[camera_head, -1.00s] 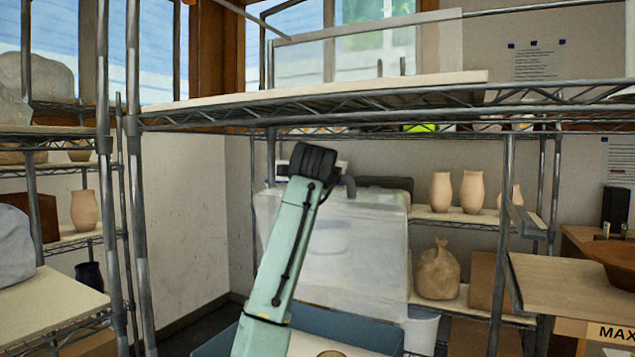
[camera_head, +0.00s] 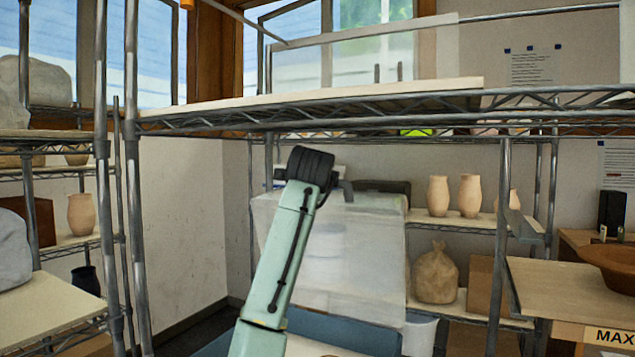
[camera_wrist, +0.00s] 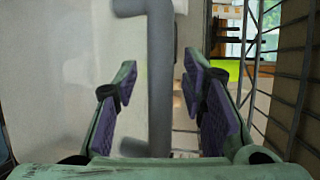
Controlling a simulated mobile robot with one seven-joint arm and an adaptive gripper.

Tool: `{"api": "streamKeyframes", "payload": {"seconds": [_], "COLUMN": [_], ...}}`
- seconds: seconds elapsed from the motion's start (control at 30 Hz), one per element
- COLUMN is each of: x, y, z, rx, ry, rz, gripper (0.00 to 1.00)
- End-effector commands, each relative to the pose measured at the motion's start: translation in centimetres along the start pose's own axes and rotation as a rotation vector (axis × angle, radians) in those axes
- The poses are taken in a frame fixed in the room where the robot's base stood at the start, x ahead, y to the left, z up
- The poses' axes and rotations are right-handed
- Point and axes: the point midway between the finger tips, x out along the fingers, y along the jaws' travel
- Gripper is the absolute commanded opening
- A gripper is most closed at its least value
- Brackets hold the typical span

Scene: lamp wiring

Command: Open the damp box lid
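The damp box's cloudy, translucent lid (camera_head: 360,265) stands up steeply above the blue box body (camera_head: 350,332) in the head view. The lid's pale sheet also fills the left of the wrist view (camera_wrist: 75,80). A grey bar handle (camera_wrist: 160,75) on the lid runs upright between the fingers of my gripper (camera_wrist: 163,100). The purple-padded fingers are spread, with visible gaps to the bar on both sides. In the head view my arm crosses in front of the lid and hides the gripper. The box's inside is mostly cut off by the lower frame edge.
A wire shelf (camera_head: 300,108) with a pale board spans just above my arm. Shelf posts stand at left (camera_head: 137,200) and right (camera_head: 501,230). Vases (camera_head: 470,196) and a tied bag (camera_head: 436,275) sit on a back shelf. A pale worktop (camera_head: 570,290) is at right.

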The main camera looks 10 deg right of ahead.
Motion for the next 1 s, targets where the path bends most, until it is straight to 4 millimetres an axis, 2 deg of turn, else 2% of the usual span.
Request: {"api": "streamKeyframes", "payload": {"seconds": [0.13,0.3,0.5,0.7,1.0], "x": [-2.2,-6.0,-9.7,-11.4,-11.6], "y": [-0.1,-0.1,-0.1,0.0,-0.1], "z": [0.1,0.1,0.1,0.1,0.1], "rx": [0.002,0.002,0.001,0.000,-0.001], "ry": [0.000,0.000,-0.001,-0.001,-0.001], "rz": [-0.004,-0.006,-0.005,-0.002,-0.002], "gripper": [0.38,0.38,0.38,0.38,0.38]}}
